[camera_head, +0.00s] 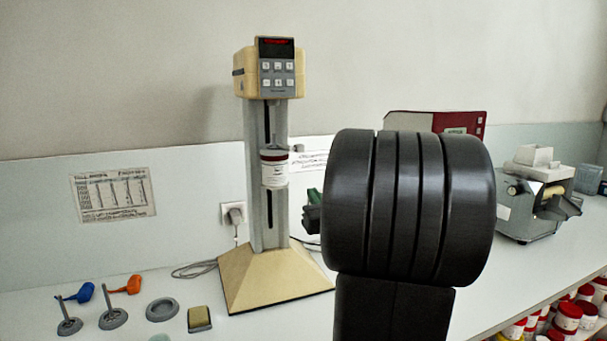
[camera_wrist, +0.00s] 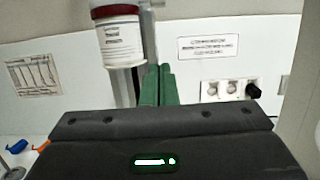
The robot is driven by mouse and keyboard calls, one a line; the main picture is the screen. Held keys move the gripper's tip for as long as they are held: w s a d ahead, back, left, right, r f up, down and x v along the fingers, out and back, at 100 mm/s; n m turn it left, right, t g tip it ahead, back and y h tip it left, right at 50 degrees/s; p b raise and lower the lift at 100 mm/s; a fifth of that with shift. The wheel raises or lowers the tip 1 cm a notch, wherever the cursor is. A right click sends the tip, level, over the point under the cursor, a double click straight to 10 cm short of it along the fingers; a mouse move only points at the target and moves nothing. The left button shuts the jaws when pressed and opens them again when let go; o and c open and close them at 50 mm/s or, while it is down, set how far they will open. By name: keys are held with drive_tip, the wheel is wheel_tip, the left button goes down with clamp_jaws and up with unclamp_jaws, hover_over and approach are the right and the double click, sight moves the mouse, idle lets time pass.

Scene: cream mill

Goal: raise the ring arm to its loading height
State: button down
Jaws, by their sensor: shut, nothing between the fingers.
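The mixer stand (camera_head: 254,180) has a cream foot, a grey column with a dark slot, and a cream head with a lit red display and several buttons. A white jar (camera_head: 274,170) with a dark red band is carried in front of the column, below the head. The jar also shows at the top of the wrist view (camera_wrist: 117,42). My gripper's green fingers (camera_wrist: 157,84) are together and empty, just right of and below the jar in the wrist view. In the head view my arm mostly hides them.
A grey-and-cream machine (camera_head: 535,200) stands right. Lidded pots (camera_head: 568,317) fill a lower shelf. A plug and cable (camera_head: 234,216) are behind the stand.

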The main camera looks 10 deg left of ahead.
sight(282, 150)
drive_tip(key=w+a+r+p, duration=0.5)
drive_tip(key=w+r, duration=0.1)
drive_tip(key=w, duration=0.1)
drive_tip(key=shift+w+r, duration=0.2)
drive_tip(key=shift+w, duration=0.1)
drive_tip(key=shift+a+r, duration=0.1)
wheel_tip(282, 150, up, 6)
drive_tip(key=shift+f+p, duration=0.2)
drive_tip(key=shift+p, duration=0.6)
